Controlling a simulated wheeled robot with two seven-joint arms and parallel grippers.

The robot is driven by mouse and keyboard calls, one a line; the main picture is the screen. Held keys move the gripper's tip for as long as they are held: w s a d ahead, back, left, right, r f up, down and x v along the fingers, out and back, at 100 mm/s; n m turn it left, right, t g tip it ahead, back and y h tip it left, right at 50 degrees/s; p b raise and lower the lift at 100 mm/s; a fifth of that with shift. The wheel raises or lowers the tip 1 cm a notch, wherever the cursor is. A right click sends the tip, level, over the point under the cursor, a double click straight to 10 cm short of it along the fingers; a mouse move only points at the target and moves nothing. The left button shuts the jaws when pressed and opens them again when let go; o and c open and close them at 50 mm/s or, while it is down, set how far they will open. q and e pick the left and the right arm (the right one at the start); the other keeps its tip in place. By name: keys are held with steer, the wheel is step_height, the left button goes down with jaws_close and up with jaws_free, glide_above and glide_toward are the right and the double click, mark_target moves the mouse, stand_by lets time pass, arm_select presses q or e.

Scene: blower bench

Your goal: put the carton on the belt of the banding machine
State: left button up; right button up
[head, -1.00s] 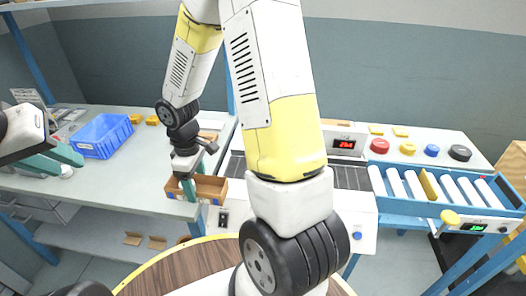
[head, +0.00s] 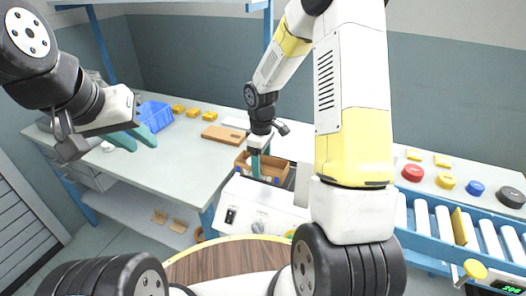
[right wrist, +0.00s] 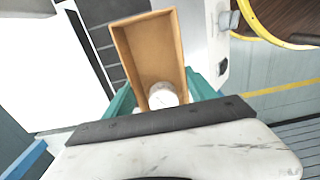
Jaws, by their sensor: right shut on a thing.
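The carton (head: 279,166) is a brown open-topped box. My right gripper (head: 258,167) is shut on it, its teal fingers at one end. In the right wrist view the carton (right wrist: 146,48) has a round white thing (right wrist: 162,95) inside, near the gripper. The banding machine (head: 262,207) is a white housing with a switch and a knob. Its dark slatted belt (right wrist: 104,45) shows beside the carton. The carton is at the machine's left end, partly over the belt; I cannot tell whether it touches. My left gripper (head: 132,137) is open and empty, left of the blue bin.
A blue bin (head: 155,115), yellow blocks (head: 193,113) and a brown board (head: 223,134) are on the grey table (head: 180,155). A roller conveyor (head: 444,230) and coloured buttons (head: 446,182) are at right. A round wooden top (head: 225,260) is in front.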

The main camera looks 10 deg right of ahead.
mark_target(270, 164)
steer(key=w+d, duration=0.3)
steer(key=shift+w+d+f, duration=0.25)
steer(key=shift+d, duration=0.1)
steer(key=shift+f, duration=1.75)
steer(key=shift+f, duration=0.1)
steer(key=o, duration=1.4)
